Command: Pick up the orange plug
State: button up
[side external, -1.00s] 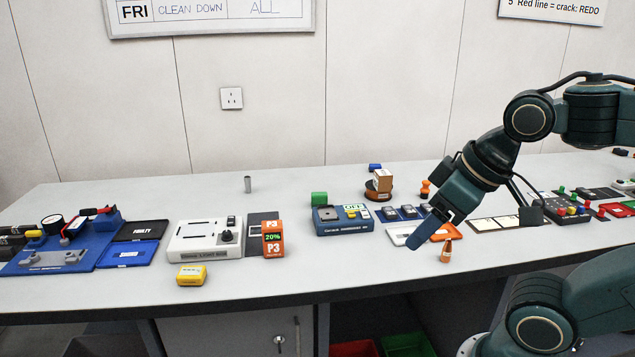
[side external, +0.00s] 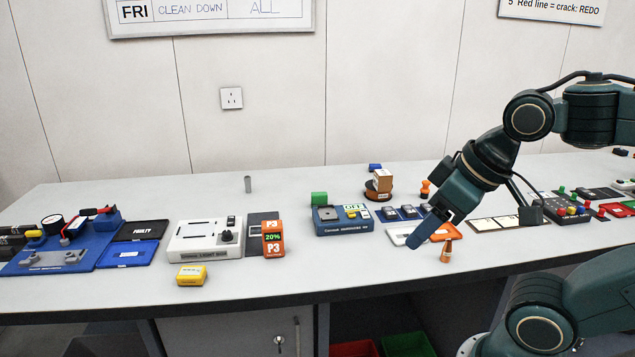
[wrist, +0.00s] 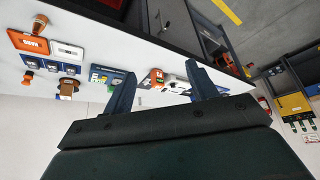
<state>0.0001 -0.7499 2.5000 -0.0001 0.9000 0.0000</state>
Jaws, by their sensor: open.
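My gripper (side external: 427,228) hangs over the right part of the bench, its blue fingers pointing down and left. In the wrist view the two fingers (wrist: 160,70) are apart with nothing between them. A small orange-brown plug-like piece (side external: 446,252) stands near the bench's front edge, just right of the near finger. It appears at the upper left of the wrist view (wrist: 39,24), outside the fingers. A second orange piece with a round knob (side external: 426,189) stands farther back, behind the gripper, and also shows in the wrist view (wrist: 28,76). I cannot tell by name which is the plug.
A blue unit (side external: 343,221) stands to the left, then an orange P3 block (side external: 273,238) and a yellow block (side external: 191,275). The front strip of bench between is clear.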

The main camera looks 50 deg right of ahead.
jog(key=shift+w, duration=0.1)
jog(key=w+d+r+m+h, duration=0.2)
jog(key=w+d+r+m, duration=0.3)
jog(key=w+d, duration=0.55)
jog(key=w+d+m+g, duration=0.2)
jog(key=w+d, duration=0.8)
jog(key=d, duration=0.3)
jog(key=m+g+h, duration=0.2)
jog(key=m, duration=0.5)
send_near(426, 182)
jog(key=shift+x, duration=3.15)
jog(key=shift+s+a+f, duration=0.1)
